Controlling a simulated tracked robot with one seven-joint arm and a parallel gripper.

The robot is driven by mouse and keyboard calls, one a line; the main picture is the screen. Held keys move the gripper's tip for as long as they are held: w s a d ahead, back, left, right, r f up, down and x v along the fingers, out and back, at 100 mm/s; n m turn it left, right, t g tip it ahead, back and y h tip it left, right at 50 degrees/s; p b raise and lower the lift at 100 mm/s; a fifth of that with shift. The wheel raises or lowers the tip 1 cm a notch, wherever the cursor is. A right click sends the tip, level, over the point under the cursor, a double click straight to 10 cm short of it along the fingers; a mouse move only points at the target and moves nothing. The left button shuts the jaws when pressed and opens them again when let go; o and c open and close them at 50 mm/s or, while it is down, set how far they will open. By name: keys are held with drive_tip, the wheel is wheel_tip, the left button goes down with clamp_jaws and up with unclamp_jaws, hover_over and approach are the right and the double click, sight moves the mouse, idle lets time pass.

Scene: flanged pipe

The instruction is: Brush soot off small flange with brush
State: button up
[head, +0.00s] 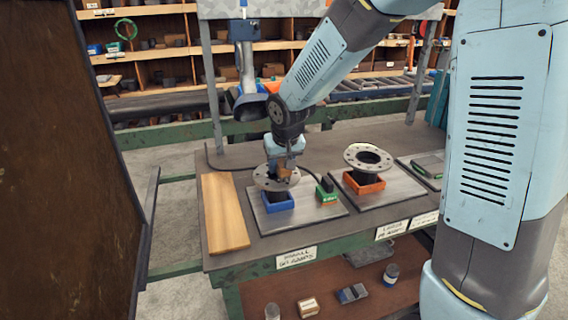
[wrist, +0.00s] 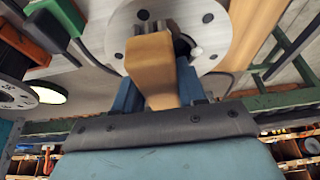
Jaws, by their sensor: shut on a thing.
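The small flange (head: 264,176) is a grey disc with bolt holes on a pipe in a blue holder (head: 278,202). Its pale face also shows in the wrist view (wrist: 213,38), behind the brush. My gripper (head: 285,166) is over this flange, pointing down. In the wrist view my gripper (wrist: 160,88) has its blue fingers shut on the tan-brown brush (wrist: 152,58). The brush overlaps the flange face; its bristles are hidden, so contact cannot be told. No soot can be made out clearly.
A larger flange (head: 358,152) stands in an orange holder (head: 363,185) to the right. A green and black block (head: 327,192) sits between them. A wooden board (head: 224,212) lies at the table's left. A dark brown panel (head: 65,170) fills the left side.

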sight(260, 173)
drive_tip(key=shift+s+a, duration=0.2)
drive_tip(key=shift+a, duration=0.45)
drive_tip(key=shift+s+a, duration=0.2)
drive_tip(key=shift+a, duration=0.4)
drive_tip(key=shift+s+a, duration=0.2)
drive_tip(key=shift+a, duration=0.5)
drive_tip(key=shift+s+a, duration=0.15)
drive_tip(key=shift+a, duration=0.55)
drive_tip(key=shift+w+d+f, duration=0.1)
drive_tip(key=shift+w+d, duration=0.25)
drive_tip(key=shift+d, duration=1.05)
drive_tip(key=shift+w+d+r, duration=0.1)
drive_tip(key=shift+w+d, duration=0.3)
drive_tip(key=shift+d, duration=1.05)
drive_tip(key=shift+w+d+f, duration=0.1)
drive_tip(key=shift+w+d, duration=0.25)
drive_tip(key=shift+d, duration=1.05)
drive_tip(key=shift+w+r, duration=0.1)
drive_tip(key=shift+r, duration=0.3)
wheel_tip(260, 173, up, 6)
drive_tip(key=shift+r, duration=0.25)
